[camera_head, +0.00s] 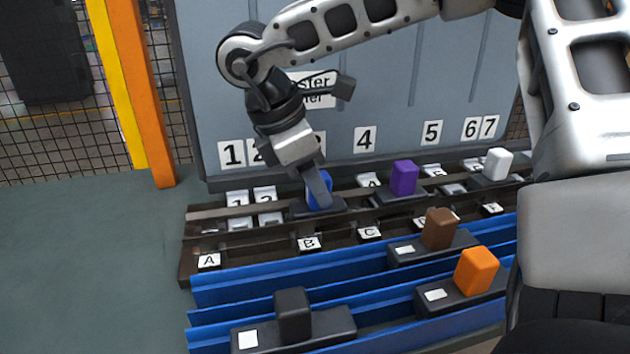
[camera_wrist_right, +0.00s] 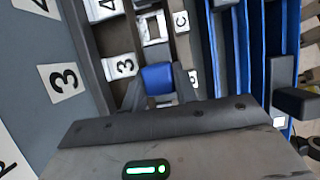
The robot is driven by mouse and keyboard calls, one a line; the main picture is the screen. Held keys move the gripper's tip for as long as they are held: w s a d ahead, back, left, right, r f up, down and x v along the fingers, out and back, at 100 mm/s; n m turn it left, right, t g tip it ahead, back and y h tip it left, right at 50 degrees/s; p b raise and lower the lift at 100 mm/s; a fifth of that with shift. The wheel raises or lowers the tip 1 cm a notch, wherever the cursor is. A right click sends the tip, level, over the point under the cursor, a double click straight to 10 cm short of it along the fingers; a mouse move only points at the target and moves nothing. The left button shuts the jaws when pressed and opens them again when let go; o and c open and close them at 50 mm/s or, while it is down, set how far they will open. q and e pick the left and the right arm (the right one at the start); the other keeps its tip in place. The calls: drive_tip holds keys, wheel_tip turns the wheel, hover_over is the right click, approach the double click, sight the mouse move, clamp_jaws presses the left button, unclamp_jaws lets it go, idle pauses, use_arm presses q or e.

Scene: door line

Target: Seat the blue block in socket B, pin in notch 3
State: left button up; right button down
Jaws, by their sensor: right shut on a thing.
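The blue block (camera_head: 314,188) is upright on a dark base in the rear rail, behind the label B (camera_head: 309,243). My right gripper (camera_head: 322,190) reaches down from above and is shut on it; a finger hides part of the block. In the right wrist view the blue block (camera_wrist_right: 157,78) sits between the fingers, beside a number 3 label (camera_wrist_right: 125,66). Its pin and notch are hidden, and I cannot tell how deep the base sits in socket B. My left gripper is not in view.
A purple block (camera_head: 404,178) and a white block (camera_head: 497,163) stand farther right on the rail. Brown (camera_head: 438,228), orange (camera_head: 476,271) and black (camera_head: 292,314) blocks stand on dark bases in the blue front racks. A grey panel (camera_head: 205,100) rises behind the rail.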

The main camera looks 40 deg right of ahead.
idle(0.3)
drive_tip(key=c, duration=1)
unclamp_jaws()
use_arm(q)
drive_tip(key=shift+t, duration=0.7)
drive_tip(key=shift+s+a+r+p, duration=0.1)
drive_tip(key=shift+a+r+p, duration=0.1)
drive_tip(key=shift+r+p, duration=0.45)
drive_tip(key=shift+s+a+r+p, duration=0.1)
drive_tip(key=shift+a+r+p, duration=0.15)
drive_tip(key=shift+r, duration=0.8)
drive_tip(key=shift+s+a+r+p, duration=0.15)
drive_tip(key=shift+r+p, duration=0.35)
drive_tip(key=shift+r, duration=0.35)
use_arm(e)
drive_tip(key=shift+v, duration=7.95)
